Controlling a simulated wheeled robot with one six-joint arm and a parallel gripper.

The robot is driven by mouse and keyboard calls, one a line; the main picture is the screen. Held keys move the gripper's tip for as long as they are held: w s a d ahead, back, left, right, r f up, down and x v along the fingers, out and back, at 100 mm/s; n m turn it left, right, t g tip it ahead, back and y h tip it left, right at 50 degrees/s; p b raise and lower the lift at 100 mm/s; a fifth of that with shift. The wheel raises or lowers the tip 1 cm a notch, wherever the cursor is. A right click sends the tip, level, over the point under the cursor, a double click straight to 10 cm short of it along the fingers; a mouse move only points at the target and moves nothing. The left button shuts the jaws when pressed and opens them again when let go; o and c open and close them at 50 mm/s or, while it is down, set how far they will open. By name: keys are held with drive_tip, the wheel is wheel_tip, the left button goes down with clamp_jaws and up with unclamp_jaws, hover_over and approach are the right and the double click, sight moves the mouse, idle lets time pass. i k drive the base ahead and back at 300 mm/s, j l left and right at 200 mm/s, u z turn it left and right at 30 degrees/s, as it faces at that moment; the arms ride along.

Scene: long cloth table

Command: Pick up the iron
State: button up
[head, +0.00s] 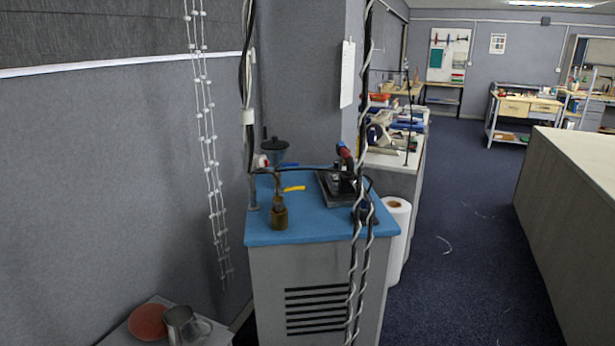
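I cannot make out an iron for certain in the head view. A dark device with a red-and-blue part (343,178) stands on the blue-topped cabinet (318,234), but I cannot tell what it is. My gripper is not in view. At the bottom left, a metal jug (181,326) stands beside a reddish round dish (148,323) on a low surface.
The blue top also holds a brown bottle (279,214) and a yellow-handled tool (294,189). A white roll (396,237) stands right of the cabinet. Cables hang in front of it. Open dark floor (455,235) lies between it and a long counter (570,215) at right.

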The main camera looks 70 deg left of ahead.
sight(338, 184)
drive_tip(key=u, duration=2.3)
